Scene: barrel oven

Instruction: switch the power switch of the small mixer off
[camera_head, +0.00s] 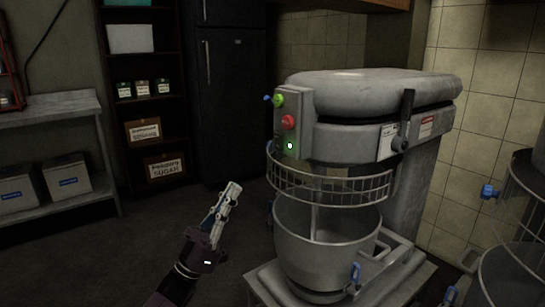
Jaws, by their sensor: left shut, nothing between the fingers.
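The small mixer (345,125) is a grey machine with a steel bowl (320,250) and a wire guard (335,187) above it. Its control panel at the head's left side has a green button (279,100), a red button (289,121) and a lit green light (290,145). A small blue part (267,98) juts out left of the green button; I cannot tell which part is the power switch. My left gripper (233,188) is shut and empty, pointing up, left of the bowl and below the panel, apart from the mixer. My right gripper is not in view.
A second machine with a wire guard (520,175) stands at the right edge. A dark fridge (232,95) and a shelf with boxes (163,165) stand behind. A table (50,103) with bins is at the left. The floor between is clear.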

